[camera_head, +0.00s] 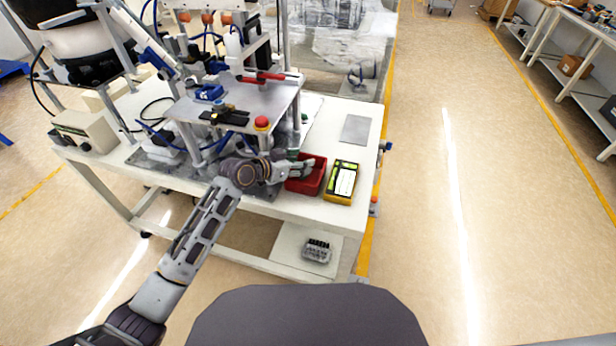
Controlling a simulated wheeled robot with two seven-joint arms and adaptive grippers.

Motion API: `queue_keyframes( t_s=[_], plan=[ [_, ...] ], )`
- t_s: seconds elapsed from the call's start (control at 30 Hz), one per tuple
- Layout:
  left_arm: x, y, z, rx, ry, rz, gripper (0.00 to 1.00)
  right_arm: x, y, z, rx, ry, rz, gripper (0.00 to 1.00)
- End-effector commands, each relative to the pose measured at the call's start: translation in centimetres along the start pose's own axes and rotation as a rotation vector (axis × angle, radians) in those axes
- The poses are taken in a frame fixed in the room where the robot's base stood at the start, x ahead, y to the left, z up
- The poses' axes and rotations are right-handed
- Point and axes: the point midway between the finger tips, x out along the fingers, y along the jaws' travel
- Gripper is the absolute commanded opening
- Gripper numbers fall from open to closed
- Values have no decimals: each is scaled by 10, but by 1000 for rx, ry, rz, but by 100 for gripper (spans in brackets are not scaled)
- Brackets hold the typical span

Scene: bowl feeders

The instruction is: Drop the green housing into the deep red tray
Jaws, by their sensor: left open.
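The deep red tray (318,182) stands near the front right of the white table. My left gripper (306,169) reaches in from the left with its fingers over the tray's left part and hides some of its inside. The gripper is open. A small dark green piece (293,154) shows just behind the gripper, at the tray's back left; it is too small to tell for sure whether it is the green housing. I see no green part clearly inside the tray. My right gripper is not in view.
A metal stand with a red button (262,123) rises left of the tray. A lower shelf holds a grey part (317,251).

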Motion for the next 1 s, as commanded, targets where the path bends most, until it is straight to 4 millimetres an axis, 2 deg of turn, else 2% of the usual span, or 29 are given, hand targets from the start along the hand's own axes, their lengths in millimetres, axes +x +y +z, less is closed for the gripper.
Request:
queue_keyframes(
  t_s=[0.27,0.8,1.0],
  plan=[
    [-17,0,1,-1,0,0,51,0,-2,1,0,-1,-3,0],
    [-66,-1,1,2,-1,-3,51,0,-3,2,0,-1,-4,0],
    [-76,-2,0,1,1,-3,51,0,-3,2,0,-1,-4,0]
  ],
)
